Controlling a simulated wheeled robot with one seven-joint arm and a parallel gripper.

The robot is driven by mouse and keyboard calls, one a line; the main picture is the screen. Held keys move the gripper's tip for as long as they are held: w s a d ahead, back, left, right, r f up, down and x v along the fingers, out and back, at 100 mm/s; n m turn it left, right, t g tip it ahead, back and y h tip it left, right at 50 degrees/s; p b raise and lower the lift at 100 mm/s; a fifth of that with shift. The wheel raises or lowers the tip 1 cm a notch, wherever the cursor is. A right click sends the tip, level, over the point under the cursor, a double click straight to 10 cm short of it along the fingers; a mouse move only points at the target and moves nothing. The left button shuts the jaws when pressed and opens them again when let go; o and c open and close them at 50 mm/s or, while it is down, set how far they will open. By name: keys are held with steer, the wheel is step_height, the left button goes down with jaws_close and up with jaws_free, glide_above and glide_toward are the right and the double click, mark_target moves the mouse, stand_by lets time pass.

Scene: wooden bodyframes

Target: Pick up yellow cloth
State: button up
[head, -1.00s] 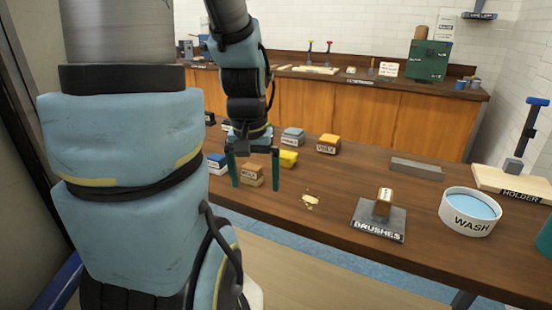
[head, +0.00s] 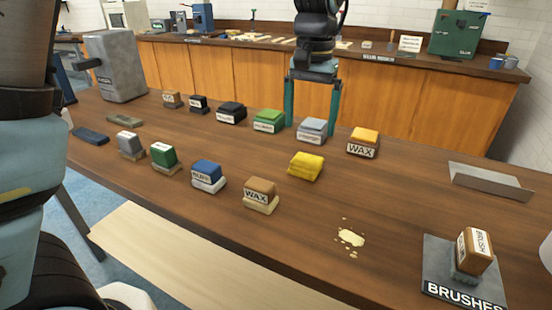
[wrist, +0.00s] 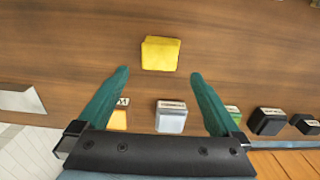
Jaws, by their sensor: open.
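The yellow cloth (head: 306,166) is a small folded stack lying on the wooden table, near its middle. It also shows in the wrist view (wrist: 161,53), just beyond my fingertips and between their lines. My gripper (head: 311,125) has two teal fingers spread apart with nothing between them. In the head view it is above the far side of the table, behind the cloth and around the grey block's place in the picture. In the wrist view my open gripper (wrist: 159,75) points toward the cloth without touching it.
Near the cloth are a grey block (head: 312,130), an orange-topped wax block (head: 362,142), a brown wax block (head: 260,195) and a blue block (head: 208,176). A cream spill (head: 350,237) and a brush stand (head: 464,270) lie to the right. Bare wood surrounds the cloth.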

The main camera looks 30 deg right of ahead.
glide_above(306, 160)
step_height(306, 160, down, 5)
steer(key=shift+r+p, duration=0.15)
steer(key=shift+p, duration=0.2)
steer(key=shift+f+p, duration=0.9)
steer(key=shift+f, duration=2.05)
steer(key=shift+c, duration=0.2)
steer(key=c, duration=1.1)
